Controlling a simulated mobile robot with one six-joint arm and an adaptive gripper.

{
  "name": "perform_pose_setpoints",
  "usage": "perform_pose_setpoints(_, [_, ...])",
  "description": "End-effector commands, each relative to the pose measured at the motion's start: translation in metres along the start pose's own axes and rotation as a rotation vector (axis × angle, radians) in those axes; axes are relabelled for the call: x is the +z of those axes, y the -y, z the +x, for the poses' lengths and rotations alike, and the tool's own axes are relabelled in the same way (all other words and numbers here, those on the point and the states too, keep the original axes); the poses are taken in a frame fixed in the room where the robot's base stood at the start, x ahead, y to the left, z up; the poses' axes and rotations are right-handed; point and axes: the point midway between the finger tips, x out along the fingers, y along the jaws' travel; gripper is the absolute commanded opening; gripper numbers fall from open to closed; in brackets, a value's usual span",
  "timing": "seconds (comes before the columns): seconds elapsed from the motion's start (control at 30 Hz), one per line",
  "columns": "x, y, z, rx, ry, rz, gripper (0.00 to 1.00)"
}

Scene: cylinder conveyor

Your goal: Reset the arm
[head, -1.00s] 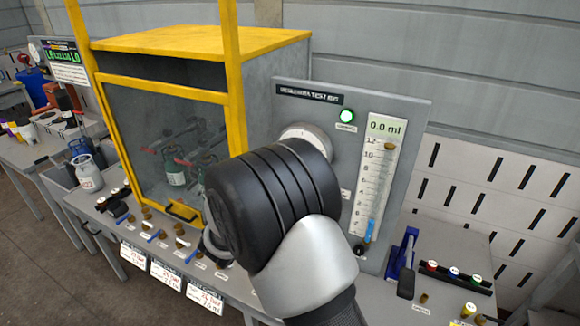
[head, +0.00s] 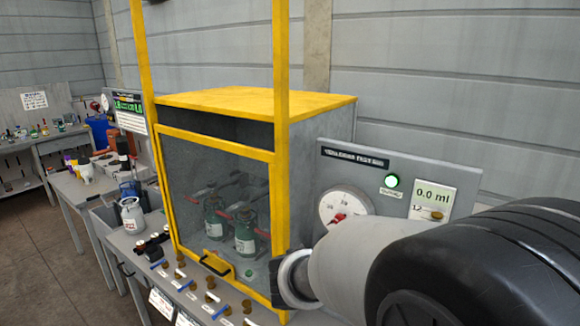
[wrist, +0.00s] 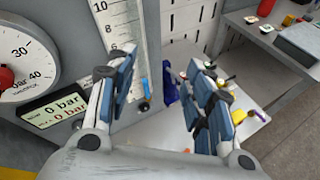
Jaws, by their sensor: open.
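My gripper (wrist: 160,95) shows in the wrist view with its two blue-padded fingers spread apart. Nothing is between the fingers. It hangs in front of the test rig panel, with the white level scale (wrist: 124,30) behind the left finger. In the head view my arm fills the lower right, and the fingers are hidden there. The grey test rig panel (head: 375,170) carries a dial (head: 340,207), a lit green lamp (head: 392,181) and a 0.0 ml display (head: 433,196). My arm covers the panel's lower part.
A yellow-framed cabinet (head: 283,110) with a clear front holds green cylinders (head: 245,233). Small valves (head: 210,297) line the bench edge before it. A grey-white cylinder (head: 131,214) stands to its left. In the wrist view, a bench (wrist: 285,25) with small items is at upper right.

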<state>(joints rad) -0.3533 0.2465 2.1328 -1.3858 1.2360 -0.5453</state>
Motion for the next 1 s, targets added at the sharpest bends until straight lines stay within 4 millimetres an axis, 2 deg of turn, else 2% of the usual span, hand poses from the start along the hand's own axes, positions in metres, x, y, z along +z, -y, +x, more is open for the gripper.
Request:
perform_pose_setpoints(0.03, [0.009,0.031,0.001,-0.073,-0.058,0.13,0.47])
perform_pose_setpoints(0.2, [0.007,0.123,-0.019,-0.326,-0.261,0.58,0.47])
perform_pose_setpoints(0.3, [-0.005,0.163,-0.042,-0.466,-0.379,0.853,0.47])
perform_pose_setpoints(0.4, [-0.022,0.19,-0.069,-0.599,-0.495,1.127,0.47])
perform_pose_setpoints(0.5, [-0.037,0.205,-0.098,-0.719,-0.605,1.377,0.47])
perform_pose_setpoints(0.7, [-0.053,0.209,-0.137,-0.879,-0.766,1.706,0.47])
perform_pose_setpoints(0.83, [-0.056,0.207,-0.147,-0.922,-0.809,1.785,0.47])
perform_pose_setpoints(1.0, [-0.056,0.207,-0.149,-0.929,-0.815,1.794,0.47])
